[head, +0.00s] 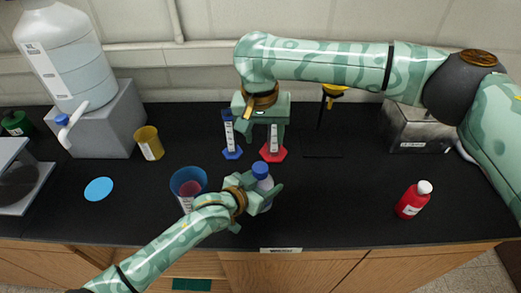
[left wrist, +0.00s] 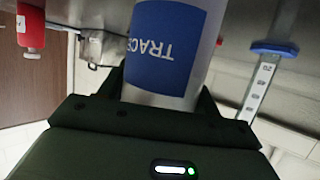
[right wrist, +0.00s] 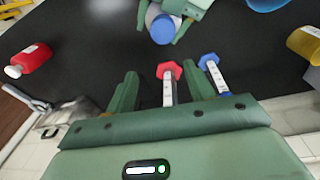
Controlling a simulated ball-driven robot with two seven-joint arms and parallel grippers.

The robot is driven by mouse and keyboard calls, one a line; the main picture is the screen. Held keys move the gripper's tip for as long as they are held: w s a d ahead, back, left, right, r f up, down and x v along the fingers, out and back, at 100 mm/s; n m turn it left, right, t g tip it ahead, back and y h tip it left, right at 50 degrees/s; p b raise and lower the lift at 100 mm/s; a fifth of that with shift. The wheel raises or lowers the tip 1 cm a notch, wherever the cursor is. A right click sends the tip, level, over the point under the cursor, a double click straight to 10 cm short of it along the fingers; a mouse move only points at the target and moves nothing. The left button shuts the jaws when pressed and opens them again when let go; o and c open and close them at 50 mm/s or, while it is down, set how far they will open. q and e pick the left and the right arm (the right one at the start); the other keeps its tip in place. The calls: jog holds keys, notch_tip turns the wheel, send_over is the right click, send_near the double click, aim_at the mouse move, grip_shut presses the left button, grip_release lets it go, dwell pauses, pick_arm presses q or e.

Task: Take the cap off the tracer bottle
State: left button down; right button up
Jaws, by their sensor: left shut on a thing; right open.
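The tracer bottle (head: 267,185) is a pale bottle with a blue cap (head: 260,169) on top. In the left wrist view its blue label (left wrist: 165,45) reads upside down, and its bottom is out of frame. My left gripper (head: 258,203) is shut around the bottle's body, near the front middle of the bench. The cap also shows from above in the right wrist view (right wrist: 163,28). My right gripper (head: 261,141) is open and points down behind the bottle, over the graduated cylinders. It is apart from the cap.
A blue cup (head: 186,176) stands left of the bottle. A red bottle (head: 411,201) with a white cap stands at the right. The bench between it and the tracer bottle is clear.

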aim_at(260, 167)
jog(key=s+m, duration=0.1)
jog(key=s+f+m+g, duration=0.1)
jog(key=m, duration=0.1)
jog(key=shift+a+f+y, duration=0.15)
jog(key=shift+a+y, duration=0.15)
notch_tip(260, 167, down, 7)
jog(key=shift+a+f, duration=0.1)
jog(key=shift+f, duration=0.1)
jog(key=shift+c, duration=0.2)
jog(key=c, duration=1)
jog(key=shift+o, duration=0.2)
jog(key=n, duration=0.3)
